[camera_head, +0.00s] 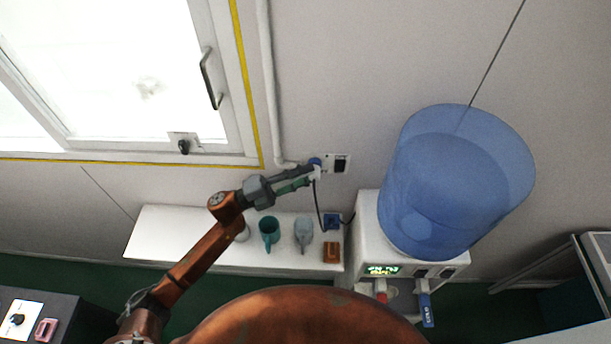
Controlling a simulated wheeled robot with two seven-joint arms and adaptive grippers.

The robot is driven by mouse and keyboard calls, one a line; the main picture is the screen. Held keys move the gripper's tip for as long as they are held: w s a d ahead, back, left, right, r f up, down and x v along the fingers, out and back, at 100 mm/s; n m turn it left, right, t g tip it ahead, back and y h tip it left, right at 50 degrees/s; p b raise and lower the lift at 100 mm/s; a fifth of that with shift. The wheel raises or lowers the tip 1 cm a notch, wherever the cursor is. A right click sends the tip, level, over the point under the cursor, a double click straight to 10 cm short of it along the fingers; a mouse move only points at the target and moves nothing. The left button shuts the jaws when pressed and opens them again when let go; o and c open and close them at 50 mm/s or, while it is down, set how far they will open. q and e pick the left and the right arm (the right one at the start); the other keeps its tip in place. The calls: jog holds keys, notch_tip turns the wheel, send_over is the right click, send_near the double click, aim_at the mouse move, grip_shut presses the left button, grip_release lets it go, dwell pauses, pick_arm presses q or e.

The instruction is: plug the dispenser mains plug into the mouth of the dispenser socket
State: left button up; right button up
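My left gripper (312,174) reaches up to the wall from the lower left. Its fingers appear closed around a small pale plug (317,173), mostly hidden by the fingers. A dark cord (318,203) hangs from the plug and runs down and right toward the water dispenser (368,227). The dispenser socket (327,161) is on the wall, with a blue round mouth (315,161) at its left and a dark part at its right. The plug is right at the mouth, just below it in the picture; I cannot tell whether it is inserted. My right gripper is not in view.
A white shelf (165,235) below holds a teal mug (269,231), a grey mug (303,230), a blue item (332,221) and a brown block (331,253). A big blue bottle (455,185) tops the dispenser. A wall pipe (268,80) and window frame (215,130) stand left of the socket.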

pick_arm(q)
jog(key=o, duration=0.5)
jog(key=shift+w, duration=0.1)
jog(key=v, duration=1.2)
